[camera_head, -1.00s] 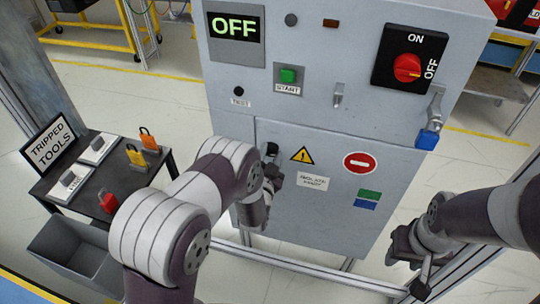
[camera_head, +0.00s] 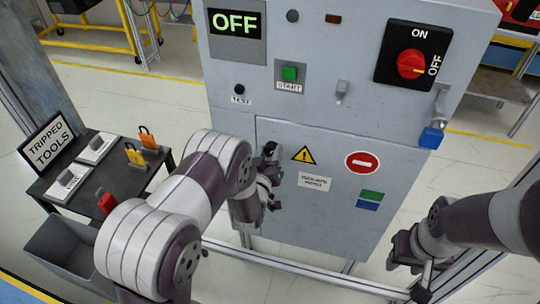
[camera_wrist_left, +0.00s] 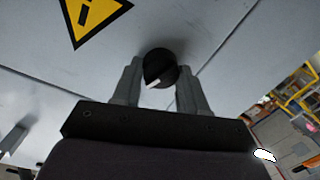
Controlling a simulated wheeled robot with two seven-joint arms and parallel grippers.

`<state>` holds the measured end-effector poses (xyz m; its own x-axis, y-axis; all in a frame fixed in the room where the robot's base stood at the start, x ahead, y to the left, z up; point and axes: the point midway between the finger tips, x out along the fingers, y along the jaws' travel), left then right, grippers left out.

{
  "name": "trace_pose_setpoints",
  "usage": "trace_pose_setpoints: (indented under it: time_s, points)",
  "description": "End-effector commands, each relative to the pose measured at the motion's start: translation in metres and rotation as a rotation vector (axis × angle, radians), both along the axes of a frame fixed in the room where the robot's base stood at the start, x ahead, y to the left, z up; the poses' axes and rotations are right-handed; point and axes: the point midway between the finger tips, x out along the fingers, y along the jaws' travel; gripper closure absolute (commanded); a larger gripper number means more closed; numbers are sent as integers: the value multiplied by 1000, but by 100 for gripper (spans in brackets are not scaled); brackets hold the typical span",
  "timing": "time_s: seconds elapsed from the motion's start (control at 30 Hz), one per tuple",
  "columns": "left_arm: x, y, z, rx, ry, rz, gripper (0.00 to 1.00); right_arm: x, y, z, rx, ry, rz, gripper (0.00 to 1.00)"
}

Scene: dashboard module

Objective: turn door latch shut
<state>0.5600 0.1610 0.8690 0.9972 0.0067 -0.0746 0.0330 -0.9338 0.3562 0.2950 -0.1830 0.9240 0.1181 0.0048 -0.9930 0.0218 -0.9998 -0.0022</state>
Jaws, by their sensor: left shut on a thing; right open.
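The door latch is a round black knob with a white pointer mark; in the left wrist view the latch (camera_wrist_left: 159,69) sits between the two fingers of my left gripper (camera_wrist_left: 159,88). In the head view the latch (camera_head: 270,149) shows as a dark shape at the upper left of the grey cabinet door (camera_head: 325,215), partly hidden by my gripper. My left gripper (camera_head: 270,178) is shut on the latch. My right gripper (camera_head: 408,262) is open and empty, low at the right, clear of the cabinet.
Above the door are an OFF display (camera_head: 235,24), a green START button (camera_head: 289,73) and a red rotary switch (camera_head: 411,64) at OFF. A blue padlock (camera_head: 431,138) hangs at the right edge. A dark table (camera_head: 125,182) with padlocks and a grey bin (camera_head: 62,250) stand at left.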

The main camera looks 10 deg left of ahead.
Motion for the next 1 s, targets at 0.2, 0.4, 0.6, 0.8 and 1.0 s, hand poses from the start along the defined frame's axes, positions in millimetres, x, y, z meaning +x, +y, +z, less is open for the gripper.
trace_pose_setpoints:
  time_s: [0.2, 0.4, 0.6, 0.8, 1.0]
  points:
    - [0, 1, -2, -177, 6, 1, 88, 0, 0, -6, 0, 0, 0, 57]
    - [0, 1, -2, -305, 11, 0, 88, 0, 0, -10, 0, 0, 0, 57]
    - [0, 2, -2, -388, 13, 0, 88, 0, 0, -12, 0, 0, 0, 57]
    - [0, 2, -1, -426, 14, 1, 88, 0, 0, -12, 0, 0, 0, 57]
    - [0, 2, -1, -437, 15, 0, 88, 0, 0, -13, 0, 0, 0, 57]
